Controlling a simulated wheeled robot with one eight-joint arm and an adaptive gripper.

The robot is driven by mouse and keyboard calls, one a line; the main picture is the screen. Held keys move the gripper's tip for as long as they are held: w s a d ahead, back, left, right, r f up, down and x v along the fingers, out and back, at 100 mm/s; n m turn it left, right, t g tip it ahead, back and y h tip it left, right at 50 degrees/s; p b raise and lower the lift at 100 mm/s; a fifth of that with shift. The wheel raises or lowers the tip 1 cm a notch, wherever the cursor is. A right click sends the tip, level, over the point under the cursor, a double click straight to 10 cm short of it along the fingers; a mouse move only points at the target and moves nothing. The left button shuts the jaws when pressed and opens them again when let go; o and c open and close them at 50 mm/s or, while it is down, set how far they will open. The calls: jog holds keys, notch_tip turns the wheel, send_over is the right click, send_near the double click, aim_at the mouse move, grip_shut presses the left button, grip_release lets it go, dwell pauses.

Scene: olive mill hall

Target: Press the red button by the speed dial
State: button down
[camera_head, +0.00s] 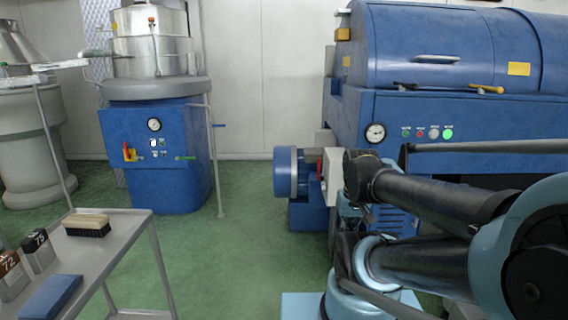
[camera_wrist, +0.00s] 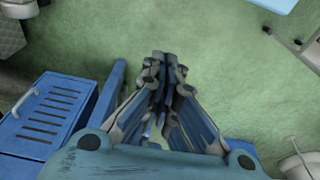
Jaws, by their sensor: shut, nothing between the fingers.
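A round white dial (camera_head: 375,132) sits on the front panel of the large blue machine at the right of the head view. To its right is a row of small buttons: a green one, a red button (camera_head: 420,133), a pale one and a brightly lit green one. Nothing covers the red button. My gripper (camera_wrist: 165,62) shows in the wrist view, its fingers drawn together and empty, with green floor behind the tips. The buttons do not show in the wrist view. In the head view I cannot make out the fingers, only my arm below and right of the panel.
A blue motor (camera_head: 285,172) juts from the machine's left side. A vented blue housing (camera_wrist: 45,115) lies left of my gripper in the wrist view. A grey trolley (camera_head: 127,232) with a brush (camera_head: 87,226) and blocks stands front left. Green floor (camera_head: 245,240) between is clear.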

aim_at(420, 134)
dwell(0.3)
jog(key=w+d+r+m+t, duration=0.1)
jog(key=w+d+r, duration=0.35)
jog(key=w, duration=0.35)
jog(key=w+d+r+m+t+h, duration=0.1)
jog(key=w+d+r+t, duration=0.1)
jog(key=w+d+r, duration=0.45)
jog(key=w+d+r+m+t, duration=0.1)
jog(key=w+d+r, duration=0.15)
jog(key=w, duration=0.65)
jog(key=w+d+r+m+t+h, duration=0.1)
jog(key=w+d, duration=0.3)
jog(key=d, duration=0.6)
jog(key=w+d+r+m+t+h, duration=0.1)
jog(key=w+d, duration=0.3)
jog(key=d, duration=0.6)
jog(key=w+d+r+m+t+h, duration=0.1)
jog(key=w+d, duration=0.4)
jog(key=d, duration=0.5)
jog(key=shift+h, duration=0.8)
jog(key=shift+w, duration=0.2)
jog(key=shift+w, duration=4.3)
